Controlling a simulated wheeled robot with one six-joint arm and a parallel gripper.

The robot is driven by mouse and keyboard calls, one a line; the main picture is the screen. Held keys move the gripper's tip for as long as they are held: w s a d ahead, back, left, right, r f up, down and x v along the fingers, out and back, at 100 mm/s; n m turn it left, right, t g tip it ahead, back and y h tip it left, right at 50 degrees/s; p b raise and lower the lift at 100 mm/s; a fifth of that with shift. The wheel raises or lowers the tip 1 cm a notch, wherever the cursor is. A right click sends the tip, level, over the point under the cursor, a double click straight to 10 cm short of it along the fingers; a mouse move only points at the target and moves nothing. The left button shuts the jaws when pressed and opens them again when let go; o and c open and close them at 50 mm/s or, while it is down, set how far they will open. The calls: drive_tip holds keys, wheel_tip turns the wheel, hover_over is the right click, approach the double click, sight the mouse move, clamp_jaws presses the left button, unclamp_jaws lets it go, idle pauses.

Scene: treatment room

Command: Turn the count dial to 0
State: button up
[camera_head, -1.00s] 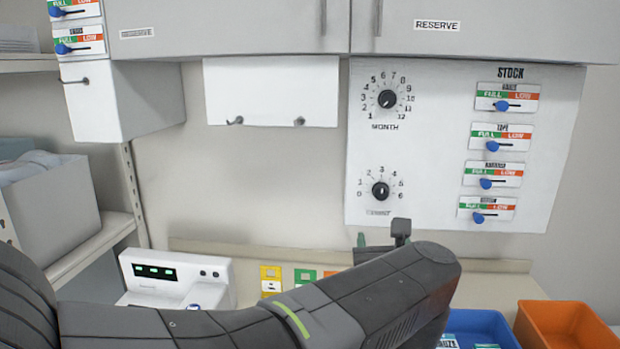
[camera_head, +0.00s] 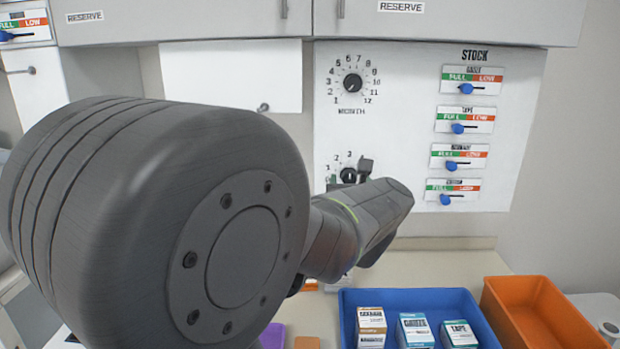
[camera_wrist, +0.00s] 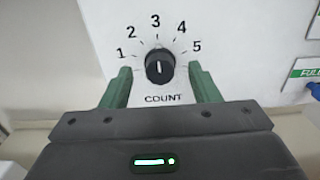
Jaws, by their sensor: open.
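The count dial (camera_wrist: 160,66) is a round black knob with a white pointer mark on a white panel. In the wrist view the mark stands about upright, in line with the 3. Numbers 1 to 5 show; 0 and 6 are hidden. My gripper (camera_wrist: 160,70) is open, with one green finger on each side of the knob in the picture. A gap shows between each finger and the knob. In the head view the count dial (camera_head: 348,175) is partly hidden by my gripper and arm, and its COUNT label is covered.
The month dial (camera_head: 352,83) is above the count dial. Several blue stock sliders (camera_head: 457,128) are to the right. Below, a blue bin (camera_head: 467,299) holds small boxes beside an orange bin (camera_head: 497,305). A white box (camera_head: 230,80) hangs left of the panel.

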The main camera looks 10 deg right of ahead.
drive_tip(key=shift+x, duration=0.95)
drive_tip(key=c, duration=1)
